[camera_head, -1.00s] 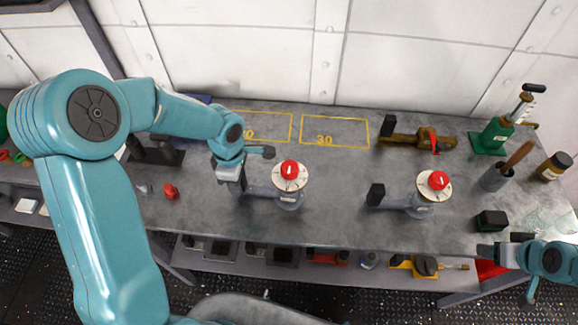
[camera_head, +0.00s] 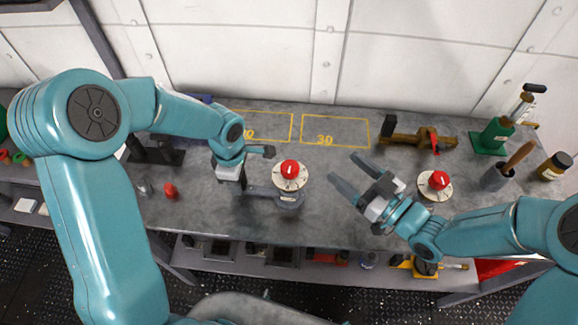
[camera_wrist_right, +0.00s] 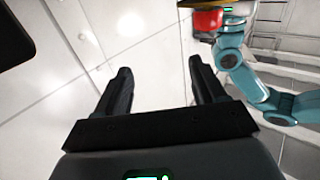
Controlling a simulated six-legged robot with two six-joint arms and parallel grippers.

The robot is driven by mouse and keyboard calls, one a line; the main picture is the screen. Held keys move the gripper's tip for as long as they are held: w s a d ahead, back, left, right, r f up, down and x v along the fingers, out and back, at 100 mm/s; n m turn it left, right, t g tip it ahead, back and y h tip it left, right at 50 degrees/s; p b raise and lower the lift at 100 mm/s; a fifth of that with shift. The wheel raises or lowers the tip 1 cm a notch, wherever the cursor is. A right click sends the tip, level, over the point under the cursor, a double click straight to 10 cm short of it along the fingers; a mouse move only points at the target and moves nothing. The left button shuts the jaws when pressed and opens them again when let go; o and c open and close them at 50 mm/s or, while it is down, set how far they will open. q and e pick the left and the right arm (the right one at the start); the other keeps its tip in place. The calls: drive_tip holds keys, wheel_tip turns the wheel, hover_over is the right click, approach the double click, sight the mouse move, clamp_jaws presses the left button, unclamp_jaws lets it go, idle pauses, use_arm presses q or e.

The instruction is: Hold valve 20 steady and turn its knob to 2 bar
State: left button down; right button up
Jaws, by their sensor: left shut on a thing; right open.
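A grey valve (camera_head: 289,199) with a pale round dial and a red knob (camera_head: 290,168) stands on the bench; its number is too small to read. My left gripper (camera_head: 246,184) is shut on the valve's left-hand side, which it partly hides. The knob has a white pointer mark, but the scale is unreadable. My right gripper (camera_head: 346,172) is open and empty to the right of this valve, its fingers apart and pointing left.
A brass valve (camera_head: 425,138), a green pump (camera_head: 493,137) and a brush cup (camera_head: 497,178) stand at the right. Yellow outlined areas lie at the back, one marked 30 (camera_head: 335,130).

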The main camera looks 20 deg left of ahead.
sight(298, 173)
drive_tip(key=s+a+f+n+g+y, duration=0.2)
drive_tip(key=s+f+g, duration=0.1)
drive_tip(key=s, duration=0.2)
drive_tip(key=x, duration=1.1)
drive_tip(key=shift+a+f, duration=0.1)
drive_tip(key=shift+a, duration=0.2)
drive_tip(key=c, duration=1)
